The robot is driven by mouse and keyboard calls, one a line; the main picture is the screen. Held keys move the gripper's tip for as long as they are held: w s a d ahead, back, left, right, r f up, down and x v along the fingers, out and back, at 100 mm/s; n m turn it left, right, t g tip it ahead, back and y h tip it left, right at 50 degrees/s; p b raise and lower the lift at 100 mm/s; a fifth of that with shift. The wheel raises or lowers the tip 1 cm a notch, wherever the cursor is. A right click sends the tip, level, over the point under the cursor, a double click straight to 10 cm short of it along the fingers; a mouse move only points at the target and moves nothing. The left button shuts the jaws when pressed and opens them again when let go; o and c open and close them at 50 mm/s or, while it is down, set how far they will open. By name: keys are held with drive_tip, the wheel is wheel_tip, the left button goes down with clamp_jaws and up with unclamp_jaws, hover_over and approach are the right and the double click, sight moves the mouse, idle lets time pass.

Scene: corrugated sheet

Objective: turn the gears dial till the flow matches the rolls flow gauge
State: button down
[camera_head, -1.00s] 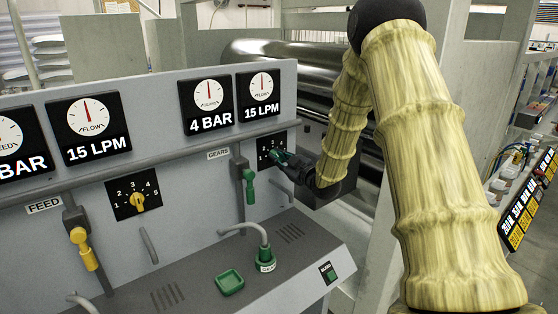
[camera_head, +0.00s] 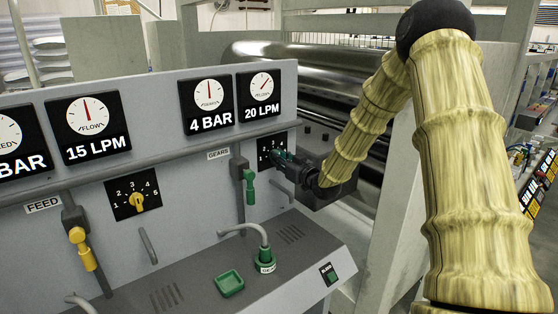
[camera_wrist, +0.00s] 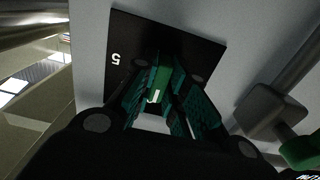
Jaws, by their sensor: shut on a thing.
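The gears dial is a green knob (camera_wrist: 157,82) on a black plate (camera_wrist: 205,48) with a white 5 near its left edge in the wrist view. In the head view the plate (camera_head: 265,143) is at the panel's right end, its knob mostly hidden. My gripper (camera_head: 281,158) is shut on the knob, and its teal finger pads (camera_wrist: 160,100) flank it. The flow gauge above the dial (camera_head: 261,95) reads 20 LPM, its needle tilted right. The feed-side flow gauge (camera_head: 89,128) reads 15 LPM. I cannot make out a gauge labelled rolls.
A green-handled valve (camera_head: 249,187) hangs left of the dial and shows in the wrist view (camera_wrist: 300,151). The yellow feed dial (camera_head: 138,201) and yellow valve (camera_head: 84,250) are further left.

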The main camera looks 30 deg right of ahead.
idle(0.3)
drive_tip(key=c, duration=1.4)
unclamp_jaws()
drive_tip(key=shift+d, duration=0.1)
drive_tip(key=shift+c, duration=0.2)
drive_tip(key=s, duration=1.2)
drive_tip(key=shift+d, duration=0.45)
